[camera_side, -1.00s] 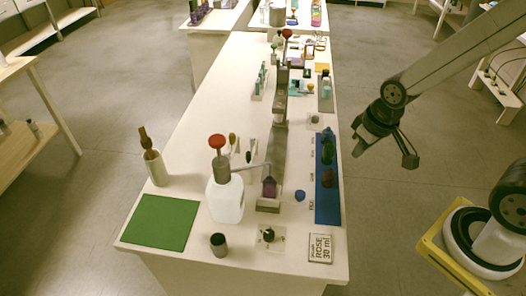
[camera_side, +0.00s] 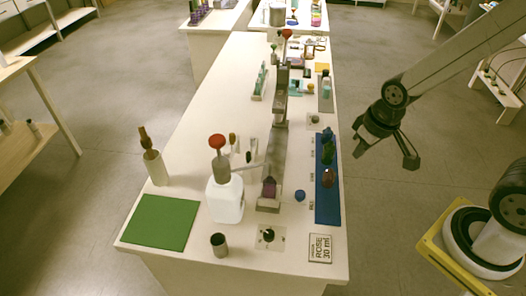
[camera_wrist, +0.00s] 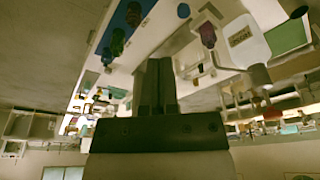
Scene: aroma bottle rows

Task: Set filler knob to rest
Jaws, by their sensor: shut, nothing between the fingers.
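The filler knob (camera_side: 267,235) is a small black knob on a pale square plate at the near end of the table, in the side view. Its exact setting is too small to read. A white jug with a red-topped pump (camera_side: 226,198) stands behind and left of it, its spout reaching toward a purple bottle (camera_side: 269,187) on the grey filler stand (camera_side: 269,205). My gripper (camera_side: 359,149) is off the table's right side, in the air, well away from the knob. In the wrist view my gripper (camera_wrist: 156,85) is shut and empty.
A blue tray (camera_side: 328,208) with bottles lies along the right edge. A ROSE 30 ml card (camera_side: 320,248), a metal cup (camera_side: 219,244), a blue cap (camera_side: 300,196) and a green mat (camera_side: 159,222) lie near the front. A second knob (camera_side: 314,120) sits farther back.

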